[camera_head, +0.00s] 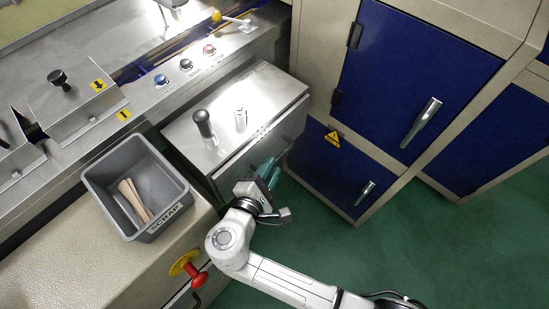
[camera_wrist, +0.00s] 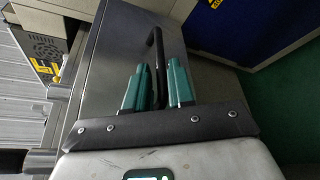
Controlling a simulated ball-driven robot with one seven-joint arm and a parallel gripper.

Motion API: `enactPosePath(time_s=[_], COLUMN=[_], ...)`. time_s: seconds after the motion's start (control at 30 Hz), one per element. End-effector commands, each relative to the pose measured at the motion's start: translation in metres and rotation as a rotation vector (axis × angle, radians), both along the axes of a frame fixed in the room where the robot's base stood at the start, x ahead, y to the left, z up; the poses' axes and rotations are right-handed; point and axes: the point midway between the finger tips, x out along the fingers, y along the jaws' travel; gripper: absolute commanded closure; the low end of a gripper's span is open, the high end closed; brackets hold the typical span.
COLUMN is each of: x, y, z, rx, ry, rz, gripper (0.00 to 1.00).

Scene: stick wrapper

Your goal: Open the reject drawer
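The steel cabinet (camera_head: 240,85) stands in the middle of the head view, and I take its front panel (camera_head: 254,140) as the reject drawer. The panel fills the middle of the wrist view (camera_wrist: 110,45). A black bar handle (camera_wrist: 157,45) stands out from it. My gripper (camera_head: 268,170) is in front of this panel. In the wrist view, my gripper's two green fingers (camera_wrist: 158,82) are apart, one on each side of the handle, with gaps showing. The handle's lower end is partly hidden behind my gripper. In the head view the handle is hidden by my gripper.
A grey SCRAP bin (camera_head: 110,190) with wrapped sticks stands left of my arm. A red knob (camera_head: 200,279) on a yellow base is below it. Blue cabinet doors (camera_head: 415,70) with metal handles are at the right. Green floor (camera_head: 450,240) is open at the lower right.

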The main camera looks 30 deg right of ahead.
Motion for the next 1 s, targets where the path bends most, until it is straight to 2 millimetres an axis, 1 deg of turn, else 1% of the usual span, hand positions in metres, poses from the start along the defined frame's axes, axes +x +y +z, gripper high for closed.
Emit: enactPosePath(time_s=[0.03, 0.2, 0.33, 0.57, 0.6, 0.83, 1.0], x=[0.004, 0.016, 0.020, 0.021, 0.021, 0.020, 0.020], y=[-0.007, -0.021, -0.027, -0.027, -0.027, -0.027, -0.027], z=[-0.001, -0.006, -0.007, -0.008, -0.008, -0.008, -0.008], rx=[0.000, 0.001, 0.001, 0.001, 0.001, 0.002, 0.002], ry=[0.001, 0.000, 0.000, 0.000, 0.000, 0.000, 0.000], rz=[-0.003, -0.002, -0.002, -0.001, -0.001, -0.001, -0.001], gripper=[0.77, 0.77, 0.77, 0.77, 0.78, 1.00, 1.00])
